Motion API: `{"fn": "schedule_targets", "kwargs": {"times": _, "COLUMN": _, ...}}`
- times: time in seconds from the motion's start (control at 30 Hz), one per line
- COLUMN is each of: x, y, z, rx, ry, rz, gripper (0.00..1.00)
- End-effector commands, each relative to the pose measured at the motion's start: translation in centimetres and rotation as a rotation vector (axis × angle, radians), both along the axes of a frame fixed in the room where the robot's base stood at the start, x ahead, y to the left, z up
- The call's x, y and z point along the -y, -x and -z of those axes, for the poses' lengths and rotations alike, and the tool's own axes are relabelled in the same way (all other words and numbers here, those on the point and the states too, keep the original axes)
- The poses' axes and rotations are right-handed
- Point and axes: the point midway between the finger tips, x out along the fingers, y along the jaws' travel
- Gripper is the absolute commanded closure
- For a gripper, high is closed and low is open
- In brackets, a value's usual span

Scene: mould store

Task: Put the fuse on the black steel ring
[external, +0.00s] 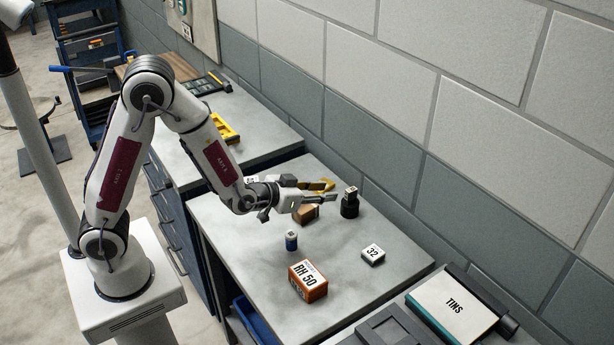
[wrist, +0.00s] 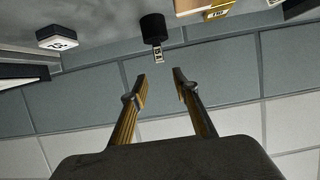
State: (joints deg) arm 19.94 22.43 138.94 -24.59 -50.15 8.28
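A short black cylindrical piece, which looks like the black steel ring (external: 349,210), stands on the grey bench near the wall. A small pale block with dark print, likely the fuse (external: 351,191), sits upright on top of it. In the wrist view, the black ring (wrist: 153,27) is at the top centre and the fuse (wrist: 158,53) projects from it towards my fingers. My gripper (external: 322,198) is just left of them, apart from both. In the wrist view, my gripper (wrist: 162,76) is open with nothing between its fingers. Whether the ring has a hole cannot be seen.
A blue-and-white cylinder (external: 291,240), an orange-brown box marked RH 50 (external: 308,281) and a white block marked 32 (external: 373,254) stand on the bench. A cardboard-coloured box (external: 306,214) and yellow item (external: 322,186) are near my gripper. The wall (external: 400,170) rises behind.

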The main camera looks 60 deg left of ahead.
Motion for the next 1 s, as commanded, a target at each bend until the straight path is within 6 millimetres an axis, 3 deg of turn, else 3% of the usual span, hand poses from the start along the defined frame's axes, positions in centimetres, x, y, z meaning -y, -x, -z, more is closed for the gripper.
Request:
{"fn": "schedule_targets", "kwargs": {"times": 0.27, "x": -0.1, "y": 0.1, "z": -0.3, "rx": -0.006, "ry": 0.005, "rz": 0.002, "gripper": 0.71}}
{"fn": "schedule_targets", "kwargs": {"times": 0.53, "x": -0.4, "y": 1.2, "z": -2.1, "rx": -0.06, "ry": 0.041, "rz": 0.022, "gripper": 0.71}}
{"fn": "schedule_targets", "kwargs": {"times": 1.0, "x": -1.9, "y": 6.7, "z": -6.7, "rx": -0.229, "ry": 0.096, "rz": 0.081, "gripper": 0.71}}
